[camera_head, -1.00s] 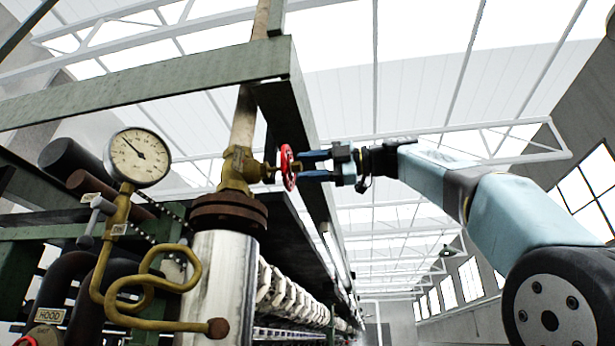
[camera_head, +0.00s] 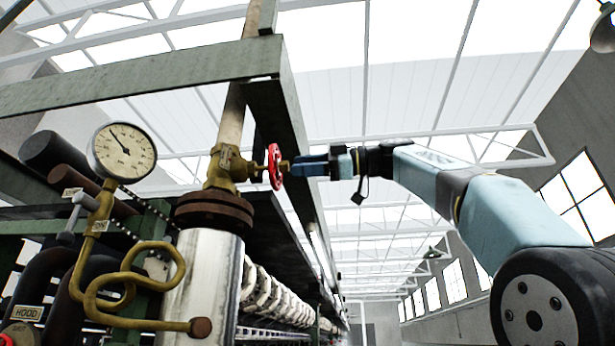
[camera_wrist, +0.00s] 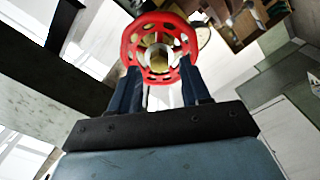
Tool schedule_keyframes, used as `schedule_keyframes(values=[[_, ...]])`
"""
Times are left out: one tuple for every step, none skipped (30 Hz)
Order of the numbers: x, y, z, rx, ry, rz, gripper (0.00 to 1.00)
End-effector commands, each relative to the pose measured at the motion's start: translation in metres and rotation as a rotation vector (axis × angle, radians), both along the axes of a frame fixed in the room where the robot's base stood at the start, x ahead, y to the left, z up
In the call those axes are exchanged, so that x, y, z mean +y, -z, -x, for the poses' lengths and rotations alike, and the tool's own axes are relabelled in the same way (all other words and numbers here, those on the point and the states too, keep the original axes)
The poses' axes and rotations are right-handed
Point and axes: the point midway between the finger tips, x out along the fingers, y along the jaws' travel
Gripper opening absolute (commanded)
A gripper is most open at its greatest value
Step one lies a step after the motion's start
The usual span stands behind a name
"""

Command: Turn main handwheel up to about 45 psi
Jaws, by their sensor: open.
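The red handwheel (camera_head: 273,167) sits edge-on on a brass valve (camera_head: 226,168) above a flanged steel pipe. In the wrist view the wheel (camera_wrist: 131,46) faces me, with holes around its rim and a brass hub. My gripper (camera_head: 294,169) is at the wheel's right side, its blue fingers pointing left at it. In the wrist view the open fingers (camera_wrist: 161,75) reach the wheel's lower rim, one on each side; I cannot tell whether they touch it. The round white gauge (camera_head: 124,152) has its needle pointing up-left; its numbers are too small to read.
A green steel beam (camera_head: 140,85) runs above the valve, with a post just behind the wheel. A curled brass tube (camera_head: 150,248) and a HOOD label (camera_head: 27,313) are at lower left. Free air lies right of the wheel, around my arm.

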Motion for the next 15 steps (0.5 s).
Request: schedule_keyframes(values=[[0.0000, 0.0001, -0.0001, 0.038, 0.000, -0.005, 0.47], [0.0000, 0.0000, -0.0001, 0.061, 0.000, -0.009, 0.47], [0.0000, 0.0001, -0.0001, 0.094, 0.000, -0.013, 0.47], [0.0000, 0.0001, -0.0001, 0.118, 0.000, -0.017, 0.47], [0.0000, 0.0001, -0.0001, 0.142, 0.000, -0.020, 0.47], [0.0000, 0.0000, -0.0001, 0.174, 0.000, -0.024, 0.47], [0.0000, 0.0001, -0.0001, 0.199, 0.000, -0.028, 0.47], [0.0000, 0.0001, -0.0001, 0.224, 0.000, -0.031, 0.47], [0.0000, 0.0001, -0.0001, 0.256, 0.000, -0.036, 0.47], [0.0000, 0.0000, -0.0001, 0.280, 0.000, -0.039, 0.47], [0.0000, 0.0000, -0.0001, 0.304, 0.000, -0.043, 0.47], [0.0000, 0.0000, -0.0001, 0.337, 0.000, -0.047, 0.47], [0.0000, 0.0001, -0.0001, 0.360, 0.000, -0.051, 0.47], [0.0000, 0.0000, -0.0001, 0.386, 0.000, -0.054, 0.47], [0.0000, 0.0000, -0.0001, 0.418, 0.000, -0.059, 0.47]])
